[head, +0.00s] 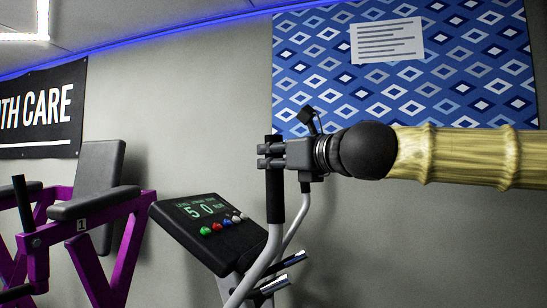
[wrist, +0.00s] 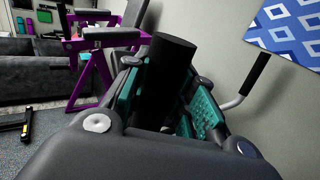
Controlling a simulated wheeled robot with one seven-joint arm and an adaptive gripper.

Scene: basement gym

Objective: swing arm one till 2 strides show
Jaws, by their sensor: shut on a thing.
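A grey machine with swing arms stands at the middle of the head view. Its slanted console (head: 210,225) has a screen reading "5 0" in green, with small label text above that is hard to read. My gripper (head: 273,156) is shut around the upright black grip of one swing arm (head: 274,205), near its top. In the wrist view the black grip (wrist: 172,65) stands between the teal pads of my gripper (wrist: 166,100). A second black-gripped handle (wrist: 256,74) shows to the right in the wrist view. No number is visible on either arm.
A purple-framed machine (head: 122,235) with grey pads and a "1" label stands at left. A blue patterned panel (head: 480,95) with a paper notice (head: 387,40) hangs on the wall behind. Dark bars with shiny ends (head: 283,265) jut out below the grip.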

